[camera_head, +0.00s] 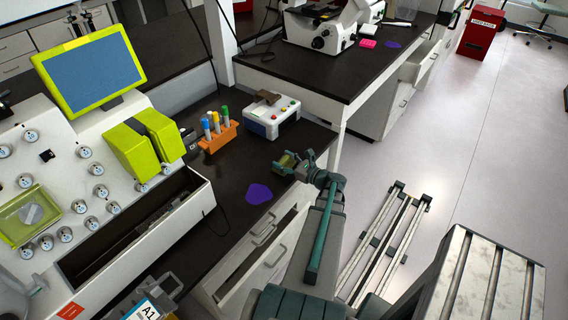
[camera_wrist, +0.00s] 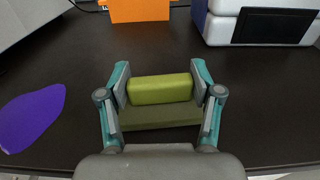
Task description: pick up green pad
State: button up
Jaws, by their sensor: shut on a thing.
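The green pad (camera_wrist: 160,90) is a small olive-green block with a brighter green upper part. In the wrist view it sits between the two fingers of my gripper (camera_wrist: 161,92), which is shut on it from both sides. In the head view the green pad (camera_head: 286,160) shows small near the right edge of the dark bench, with my gripper (camera_head: 296,168) at it. I cannot tell whether the pad touches the bench or is raised above it.
A purple patch (camera_head: 259,194) lies on the bench (camera_head: 232,180) to the left of my gripper. Behind stand an orange rack (camera_head: 218,137) with several coloured-cap tubes and a white-and-blue device (camera_head: 272,117). A large white machine (camera_head: 85,165) with a green-framed screen fills the left.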

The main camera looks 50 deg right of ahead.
jog(key=shift+r, duration=0.1)
jog(key=shift+r, duration=0.55)
jog(key=s+a+r+p, duration=0.6)
jog(key=s+r+p, duration=0.2)
jog(key=s+r, duration=0.3)
jog(key=shift+s+a+r, duration=0.15)
jog(key=shift+s+r, duration=0.2)
jog(key=shift+s, duration=0.35)
